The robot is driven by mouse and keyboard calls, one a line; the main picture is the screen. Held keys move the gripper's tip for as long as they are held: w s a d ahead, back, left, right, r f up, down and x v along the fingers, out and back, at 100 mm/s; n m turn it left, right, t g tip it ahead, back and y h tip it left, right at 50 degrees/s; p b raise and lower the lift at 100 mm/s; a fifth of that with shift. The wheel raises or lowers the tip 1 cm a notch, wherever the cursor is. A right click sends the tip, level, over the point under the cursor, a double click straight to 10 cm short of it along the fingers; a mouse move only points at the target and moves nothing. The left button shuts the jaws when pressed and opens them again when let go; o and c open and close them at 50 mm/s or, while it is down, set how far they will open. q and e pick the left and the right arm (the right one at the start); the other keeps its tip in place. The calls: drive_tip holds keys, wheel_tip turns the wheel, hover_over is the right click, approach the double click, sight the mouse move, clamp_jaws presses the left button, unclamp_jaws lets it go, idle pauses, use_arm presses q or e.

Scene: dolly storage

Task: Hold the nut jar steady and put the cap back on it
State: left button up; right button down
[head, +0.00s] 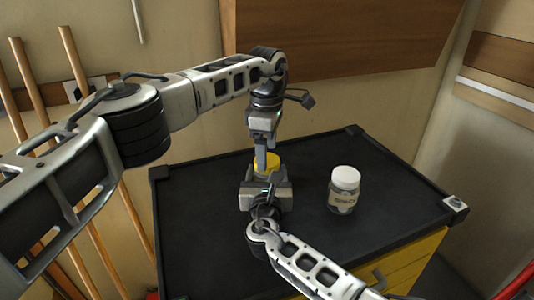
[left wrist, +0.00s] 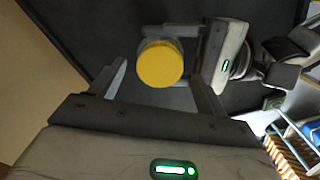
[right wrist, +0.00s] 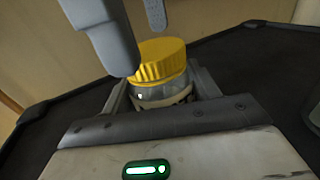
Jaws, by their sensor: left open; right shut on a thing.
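The nut jar is a clear jar (right wrist: 165,93) with a pale label, standing on the black top in the right wrist view. The yellow cap (right wrist: 160,60) sits on its mouth; whether it is threaded on I cannot tell. The cap also shows in the head view (head: 267,160) and, from above, in the left wrist view (left wrist: 160,64). My right gripper (head: 266,182) is shut around the jar's body from the near side. My left gripper (head: 262,152) points down over the cap, open, with its fingers on either side of the cap. The jar is mostly hidden in the head view.
A second jar with a white cap and label (head: 343,190) stands to the right on the black cart top (head: 385,205). The top around it is clear. A wooden board (head: 340,35) is on the wall behind. Wooden poles (head: 85,90) lean at left.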

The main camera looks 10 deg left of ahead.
use_arm(q)
wheel_tip(320, 180, up, 3)
drive_tip(key=shift+f, duration=0.1)
use_arm(e)
drive_tip(key=shift+f, duration=0.1)
use_arm(q)
drive_tip(key=shift+c, duration=0.5)
drive_tip(key=n, duration=0.3)
drive_tip(key=shift+r, duration=0.35)
drive_tip(key=n, duration=0.2)
drive_tip(key=r+n, duration=0.1)
drive_tip(key=n, duration=0.1)
drive_tip(key=shift+n, duration=0.3)
drive_tip(key=n, duration=0.2)
drive_tip(key=r+n, duration=0.1)
drive_tip(key=n, duration=0.5)
drive_tip(key=shift+r+n, duration=0.3)
drive_tip(key=shift+r, duration=0.1)
